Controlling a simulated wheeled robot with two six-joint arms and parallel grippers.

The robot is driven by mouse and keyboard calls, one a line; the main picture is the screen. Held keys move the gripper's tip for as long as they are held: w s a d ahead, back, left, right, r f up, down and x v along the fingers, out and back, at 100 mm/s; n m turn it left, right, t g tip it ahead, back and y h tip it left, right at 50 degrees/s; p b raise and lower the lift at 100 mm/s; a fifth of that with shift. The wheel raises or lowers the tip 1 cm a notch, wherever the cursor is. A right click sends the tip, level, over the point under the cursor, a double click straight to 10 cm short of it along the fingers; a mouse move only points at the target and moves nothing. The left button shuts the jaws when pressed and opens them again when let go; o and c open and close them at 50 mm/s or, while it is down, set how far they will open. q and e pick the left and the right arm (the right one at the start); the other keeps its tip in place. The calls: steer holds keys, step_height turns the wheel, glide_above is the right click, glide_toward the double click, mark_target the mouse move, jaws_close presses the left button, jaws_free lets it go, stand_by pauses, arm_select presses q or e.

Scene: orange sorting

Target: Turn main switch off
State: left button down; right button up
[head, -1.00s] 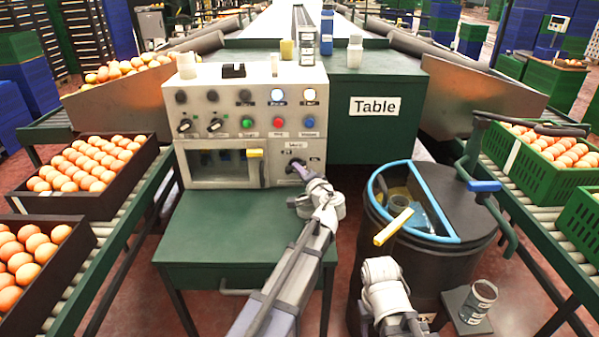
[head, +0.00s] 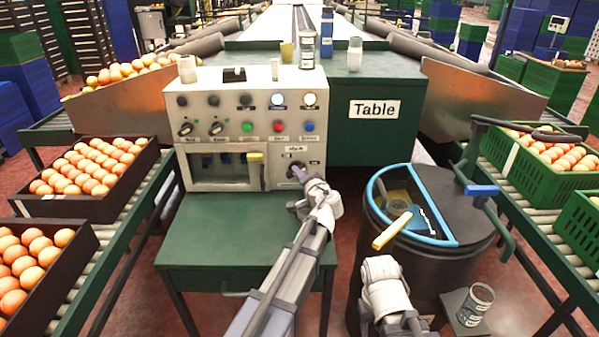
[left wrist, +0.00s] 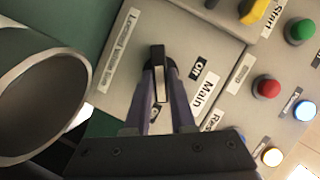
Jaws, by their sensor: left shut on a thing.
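The main switch is a dark round knob with a pale grip bar (left wrist: 159,78) on the cream control panel (head: 225,120). In the left wrist view it sits beside the "Main" label (left wrist: 205,93) and a small black position label (left wrist: 199,67). My left gripper (left wrist: 160,88) is shut on the knob's bar, one finger on each side. In the head view my left gripper (head: 302,187) is against the panel's lower right and hides most of the switch. My right arm shows at the lower right, but its fingers do not.
Green, red and blue buttons and lit lamps (head: 278,100) are on the panel above the switch. A green table (head: 230,235) stands below it. A black bin (head: 440,270) with a blue rim stands to the right. Egg-like oranges fill crates on both sides.

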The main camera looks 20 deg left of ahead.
arm_select(q)
steer(key=shift+s+a+r+n+h+p, duration=0.15)
steer(key=shift+n+h+p, duration=0.6)
steer(key=shift+n, duration=0.6)
steer(key=shift+a+n+h+p, duration=0.15)
steer(key=shift+n+h+p, duration=0.45)
steer(key=shift+n+h, duration=0.55)
steer(key=shift+s+a+r+n+h+p, duration=0.15)
steer(key=shift+n+h+p, duration=0.55)
steer(key=shift+n, duration=0.8)
steer(key=shift+w, duration=0.1)
steer(key=c, duration=0.8)
jaws_free()
steer(key=shift+o, duration=0.2)
steer(key=p+v, duration=0.3)
steer(key=v, duration=0.4)
steer(key=shift+s, duration=0.3)
